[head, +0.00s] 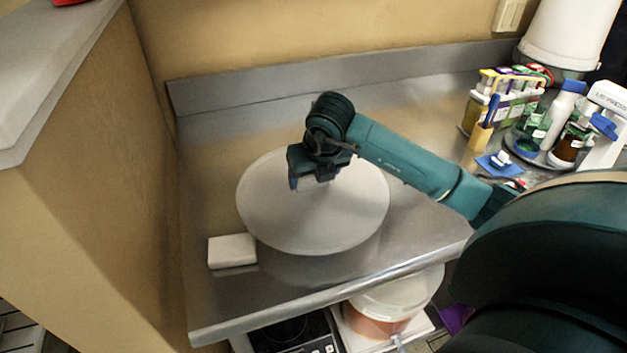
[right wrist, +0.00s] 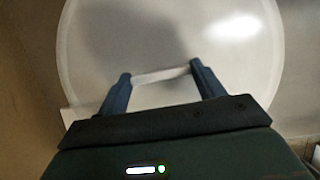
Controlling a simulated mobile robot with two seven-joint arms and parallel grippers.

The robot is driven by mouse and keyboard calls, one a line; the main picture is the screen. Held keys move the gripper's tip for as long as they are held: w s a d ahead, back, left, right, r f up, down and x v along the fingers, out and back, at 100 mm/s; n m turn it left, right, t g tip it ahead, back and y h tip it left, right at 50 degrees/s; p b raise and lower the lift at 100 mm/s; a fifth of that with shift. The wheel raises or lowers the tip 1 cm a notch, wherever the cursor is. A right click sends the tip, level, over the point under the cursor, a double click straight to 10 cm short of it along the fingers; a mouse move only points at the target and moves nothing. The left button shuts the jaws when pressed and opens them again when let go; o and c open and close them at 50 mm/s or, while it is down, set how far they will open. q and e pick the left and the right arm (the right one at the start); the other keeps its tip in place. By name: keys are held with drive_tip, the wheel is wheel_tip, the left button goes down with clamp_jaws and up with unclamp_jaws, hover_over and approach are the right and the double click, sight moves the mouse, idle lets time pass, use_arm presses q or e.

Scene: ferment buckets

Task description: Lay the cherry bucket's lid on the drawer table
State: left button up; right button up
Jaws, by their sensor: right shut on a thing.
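The lid (head: 350,220) is a large round pale disc over the steel table (head: 420,235). My right gripper (head: 312,184) is over the middle of the lid, shut on its handle. In the right wrist view the pale handle bar (right wrist: 162,74) spans between the two blue fingers of my right gripper (right wrist: 162,80), with the lid (right wrist: 110,45) behind. The lid looks level and low over the steel; I cannot tell whether it touches. A bucket with reddish contents (head: 375,325) stands below the table's front edge, partly hidden. My left gripper is not in view.
A white block (head: 232,251) lies by the lid's front left edge. Bottles on a round tray (head: 535,155), a bottle rack (head: 500,98) and a white bucket (head: 562,35) crowd the right. A tan wall panel (head: 110,190) bounds the left. The steel behind the lid is clear.

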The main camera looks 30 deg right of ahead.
sight(313, 186)
drive_tip(key=shift+f, duration=0.9)
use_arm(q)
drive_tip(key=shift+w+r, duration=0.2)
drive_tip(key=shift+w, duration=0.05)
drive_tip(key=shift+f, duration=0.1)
use_arm(e)
drive_tip(key=shift+f, duration=0.1)
drive_tip(key=shift+f, duration=0.2)
drive_tip(key=shift+f+b, duration=0.25)
drive_tip(key=shift+b, duration=0.25)
drive_tip(key=o, duration=0.8)
drive_tip(key=shift+c, duration=0.2)
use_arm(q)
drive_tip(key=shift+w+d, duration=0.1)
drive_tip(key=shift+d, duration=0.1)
use_arm(e)
drive_tip(key=o, duration=0.4)
